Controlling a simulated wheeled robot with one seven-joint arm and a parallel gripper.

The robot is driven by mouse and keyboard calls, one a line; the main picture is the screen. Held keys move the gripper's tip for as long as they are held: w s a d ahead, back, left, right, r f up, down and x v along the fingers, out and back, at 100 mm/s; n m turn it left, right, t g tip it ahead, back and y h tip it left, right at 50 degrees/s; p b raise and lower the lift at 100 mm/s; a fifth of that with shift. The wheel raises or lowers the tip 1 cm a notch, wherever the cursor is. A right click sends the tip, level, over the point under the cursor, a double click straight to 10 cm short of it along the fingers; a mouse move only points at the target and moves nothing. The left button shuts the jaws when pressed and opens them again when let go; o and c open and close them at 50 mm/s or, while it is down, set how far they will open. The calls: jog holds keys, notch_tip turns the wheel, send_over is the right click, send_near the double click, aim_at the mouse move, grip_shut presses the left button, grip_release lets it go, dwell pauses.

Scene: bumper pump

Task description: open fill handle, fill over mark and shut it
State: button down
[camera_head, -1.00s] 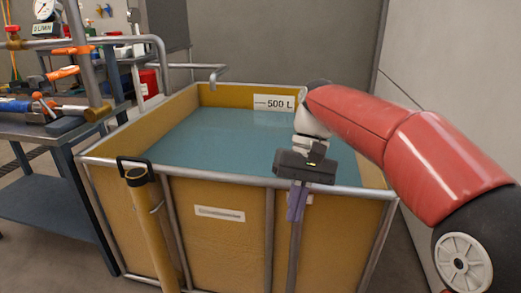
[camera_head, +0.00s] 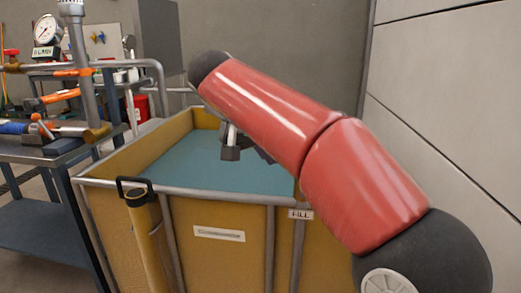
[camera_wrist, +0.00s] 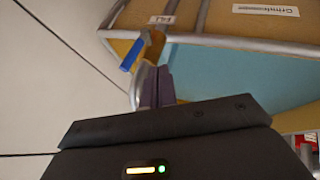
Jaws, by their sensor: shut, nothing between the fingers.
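The blue fill handle (camera_wrist: 131,54) sits on a brass-coloured valve (camera_wrist: 153,46) at the tank's rim in the wrist view, by the FILL label (camera_wrist: 162,20). That label also shows in the head view (camera_head: 300,214); the handle is hidden there. My gripper (camera_wrist: 158,72) has its purple fingers together and empty, close to the valve. The handle lies to their left in the picture; I cannot tell whether they touch. The yellow tank (camera_head: 200,260) holds blue-green water (camera_head: 200,163). The 500 L mark is hidden behind my arm.
A yellow post with a black loop handle (camera_head: 136,190) stands at the tank's front left. A workbench (camera_head: 45,140) with pipes, a gauge (camera_head: 46,29) and orange-handled fittings is at the left. A pale wall (camera_head: 440,110) rises close on the right.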

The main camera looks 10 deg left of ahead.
jog(key=w+d+f+b, duration=0.1)
jog(key=w+d+f, duration=0.1)
jog(key=d, duration=0.3)
jog(key=shift+d+f, duration=0.2)
jog(key=shift+f, duration=0.3)
jog(key=shift+w+d, duration=0.1)
jog(key=shift+d, duration=0.85)
